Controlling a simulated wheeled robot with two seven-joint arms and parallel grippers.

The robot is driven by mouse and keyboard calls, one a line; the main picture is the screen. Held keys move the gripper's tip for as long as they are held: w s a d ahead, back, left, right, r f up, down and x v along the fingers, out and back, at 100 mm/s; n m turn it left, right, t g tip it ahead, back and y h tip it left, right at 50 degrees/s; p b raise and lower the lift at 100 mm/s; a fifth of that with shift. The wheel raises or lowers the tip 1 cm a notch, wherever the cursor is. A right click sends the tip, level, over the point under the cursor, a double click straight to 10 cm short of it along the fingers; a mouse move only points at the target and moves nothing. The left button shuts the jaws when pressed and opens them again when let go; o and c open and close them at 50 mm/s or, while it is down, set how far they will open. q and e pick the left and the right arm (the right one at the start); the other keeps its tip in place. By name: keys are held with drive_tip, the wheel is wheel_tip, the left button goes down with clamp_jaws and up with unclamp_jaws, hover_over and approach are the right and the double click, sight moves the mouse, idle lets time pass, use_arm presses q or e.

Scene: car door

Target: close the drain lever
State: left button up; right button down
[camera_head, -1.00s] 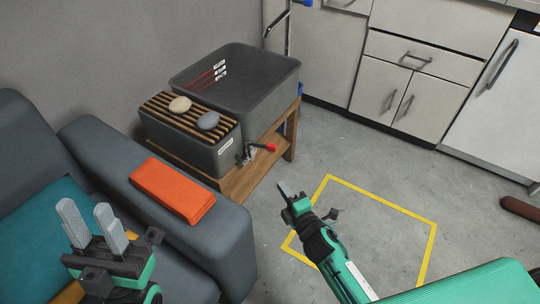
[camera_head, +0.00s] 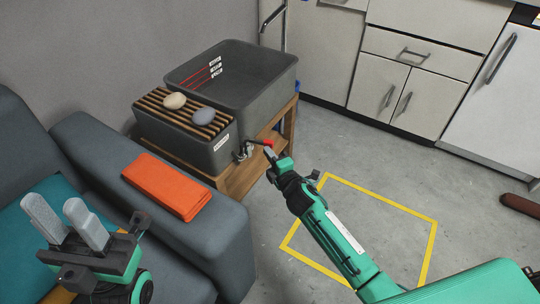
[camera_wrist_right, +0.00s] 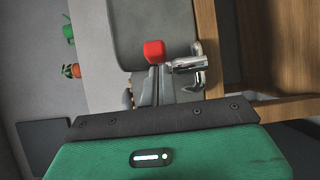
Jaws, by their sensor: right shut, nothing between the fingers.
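The drain lever has a red handle (camera_head: 267,142) on a metal valve (camera_head: 242,152) low on the front of the grey basin (camera_head: 262,95). In the right wrist view the red handle (camera_wrist_right: 154,52) stands just beyond my fingertips, with the chrome valve (camera_wrist_right: 190,66) to its right. My right gripper (camera_head: 271,155) is shut and empty, with its tips at or just below the red handle; I cannot tell whether they touch. It also shows in the right wrist view (camera_wrist_right: 155,85). My left gripper (camera_head: 62,222) is open and empty above the sofa.
The basin stands on a wooden stand (camera_head: 290,125). An orange folded cloth (camera_head: 167,186) lies on the sofa arm (camera_head: 215,225). Floor inside the yellow outline (camera_head: 400,213) is clear apart from my arm.

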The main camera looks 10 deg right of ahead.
drive_tip(key=shift+w+d+y, duration=0.2)
drive_tip(key=shift+d+y, duration=0.05)
drive_tip(key=shift+y, duration=0.05)
idle(0.4)
